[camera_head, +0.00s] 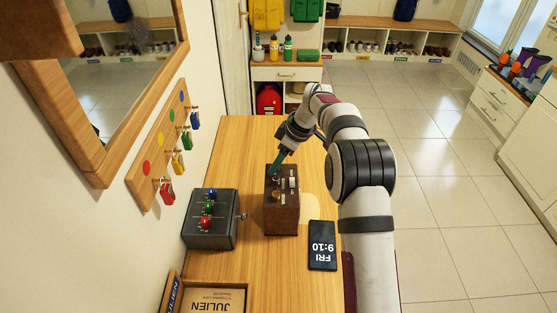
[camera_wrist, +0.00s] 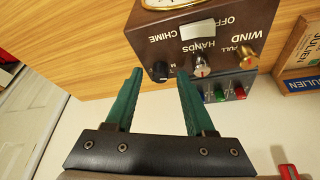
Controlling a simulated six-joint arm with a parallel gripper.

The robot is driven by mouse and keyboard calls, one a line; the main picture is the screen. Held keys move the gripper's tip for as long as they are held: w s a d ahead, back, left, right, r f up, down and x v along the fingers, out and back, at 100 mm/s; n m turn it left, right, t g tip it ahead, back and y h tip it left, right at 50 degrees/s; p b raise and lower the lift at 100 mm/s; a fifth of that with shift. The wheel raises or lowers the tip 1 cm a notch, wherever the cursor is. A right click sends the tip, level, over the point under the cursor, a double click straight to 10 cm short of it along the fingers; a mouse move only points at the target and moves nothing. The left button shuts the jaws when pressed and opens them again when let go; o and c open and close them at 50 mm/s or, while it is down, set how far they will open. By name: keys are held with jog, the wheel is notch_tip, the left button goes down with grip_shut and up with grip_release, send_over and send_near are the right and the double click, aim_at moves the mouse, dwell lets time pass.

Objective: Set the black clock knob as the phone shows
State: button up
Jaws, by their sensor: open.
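The brown clock box (camera_head: 282,218) stands on the wooden bench; it also shows in the wrist view (camera_wrist: 146,42), with a gold-rimmed dial cut off at the top edge. The black knob (camera_wrist: 160,71) sits at the end of the panel by the CHIME label. A silver knob (camera_wrist: 202,66) and a brass knob (camera_wrist: 247,54) are beside it. My gripper (camera_wrist: 160,78), with green fingers, is open; the black knob appears between its fingertips, contact unclear. In the head view my gripper (camera_head: 276,169) is at the box's far end. The phone (camera_head: 322,246) reads FRI 9:10, upside down in the picture.
A dark grey box (camera_head: 208,234) with red, green and blue knobs stands left of the clock. A wooden tray (camera_head: 172,296) labelled JULIEN is at the near left. Padlocks hang on a wall board (camera_head: 143,186). Bare bench (camera_head: 238,150) lies beyond the grey box.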

jog(key=shift+c, duration=0.2)
grip_shut()
